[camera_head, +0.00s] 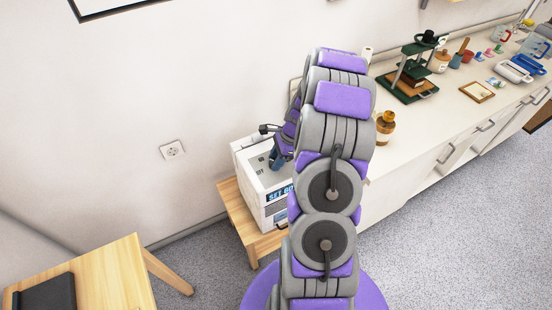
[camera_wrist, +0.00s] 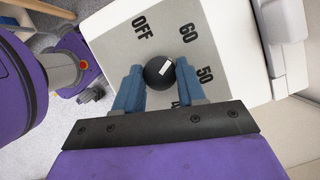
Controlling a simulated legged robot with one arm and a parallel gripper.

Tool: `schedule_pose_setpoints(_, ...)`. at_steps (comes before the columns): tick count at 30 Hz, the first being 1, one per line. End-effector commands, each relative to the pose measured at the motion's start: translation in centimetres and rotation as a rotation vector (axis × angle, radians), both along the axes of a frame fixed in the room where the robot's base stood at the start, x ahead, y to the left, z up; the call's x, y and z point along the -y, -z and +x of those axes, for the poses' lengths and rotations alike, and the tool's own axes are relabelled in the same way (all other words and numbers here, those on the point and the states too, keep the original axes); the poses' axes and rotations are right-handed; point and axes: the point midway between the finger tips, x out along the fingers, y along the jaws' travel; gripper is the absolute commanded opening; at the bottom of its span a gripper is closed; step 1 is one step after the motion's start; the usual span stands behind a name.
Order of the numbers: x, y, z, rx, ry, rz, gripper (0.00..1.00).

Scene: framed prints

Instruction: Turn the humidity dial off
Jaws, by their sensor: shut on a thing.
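The humidity dial (camera_wrist: 159,73) is a round black knob with a white mark, on a grey panel (camera_wrist: 120,45) printed OFF, 60 and 50 in the wrist view. Its white mark points toward the upper right, between OFF and 60, nearer 60. My gripper (camera_wrist: 160,82) has its two blue fingers shut on the dial, one on each side. In the head view the white device (camera_head: 262,170) with the panel sits on a small wooden table, and my gripper (camera_head: 277,160) is over its top. My arm hides part of the device and the dial there.
The small wooden table (camera_head: 233,208) stands against the wall. Another wooden table (camera_head: 120,275) is at lower left. Floor is open at right.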

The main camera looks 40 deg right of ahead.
Motion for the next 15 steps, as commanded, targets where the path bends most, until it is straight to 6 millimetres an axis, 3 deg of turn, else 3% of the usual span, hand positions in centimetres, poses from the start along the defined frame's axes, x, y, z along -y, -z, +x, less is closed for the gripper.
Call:
schedule_pose_setpoints(5,0.11,-0.03,0.07,0.001,0.001,-0.003,0.09)
schedule_pose_setpoints(15,0.22,-0.24,0.21,0.003,-0.056,-0.005,0.09)
